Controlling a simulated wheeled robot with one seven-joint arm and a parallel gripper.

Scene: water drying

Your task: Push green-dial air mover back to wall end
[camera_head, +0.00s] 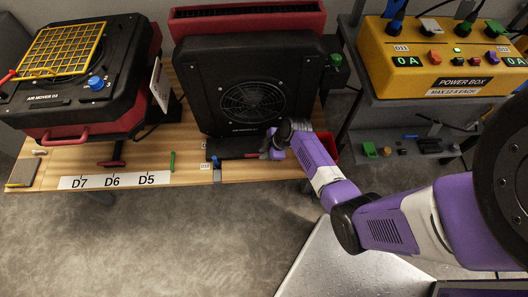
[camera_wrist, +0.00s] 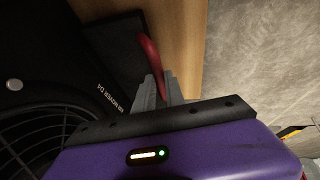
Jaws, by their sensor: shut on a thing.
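The air mover with the green dial (camera_head: 336,60) is a black and red machine; its black body (camera_head: 203,85) with a round grille stands on the wooden table in the head view. In the wrist view its dark face with a grille (camera_wrist: 35,130) and the label "AIR MOVER D4" fill the left side. My gripper (camera_head: 268,152) is low at its front right, by the table's front edge. In the wrist view my gripper (camera_wrist: 158,90) is shut on a red handle (camera_wrist: 150,55). The fingers partly hide the handle's near end.
Another air mover (camera_head: 130,80) with a blue dial and yellow grid stands at the left. The wooden table (camera_head: 35,135) has a label strip (camera_head: 115,181) along its front edge. A yellow power box (camera_head: 440,70) stands on a shelf at the right. The grey floor in front is open.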

